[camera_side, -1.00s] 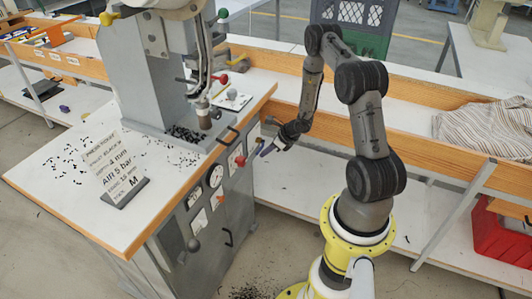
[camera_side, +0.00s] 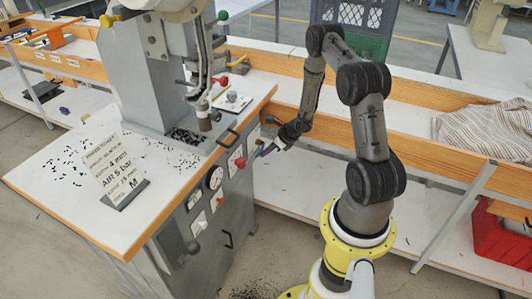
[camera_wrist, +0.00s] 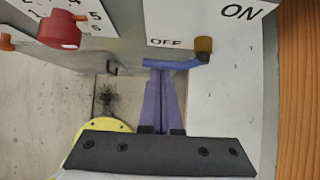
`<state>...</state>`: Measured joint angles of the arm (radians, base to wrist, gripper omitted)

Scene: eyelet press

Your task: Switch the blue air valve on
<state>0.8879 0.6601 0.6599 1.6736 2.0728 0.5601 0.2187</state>
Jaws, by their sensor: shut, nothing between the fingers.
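The blue air valve (camera_wrist: 172,64) shows in the wrist view as a blue lever on a brass pivot (camera_wrist: 203,46). It lies roughly level, pointing left from the pivot, below the "OFF" label (camera_wrist: 165,42). The "ON" label (camera_wrist: 240,12) is up and to the right. My gripper (camera_wrist: 160,72) has purple fingers, shut together and empty. Their tips are at the lever's left part; I cannot tell whether they touch it. In the side view my gripper (camera_side: 262,153) is at the press cabinet's front panel, and the valve is too small to make out.
A red knob (camera_wrist: 60,30) is left of the valve in the wrist view. The cabinet front (camera_side: 205,205) also carries gauges and other controls. A wooden table edge (camera_wrist: 300,90) runs down the right of the wrist view. The floor in front of the cabinet is open.

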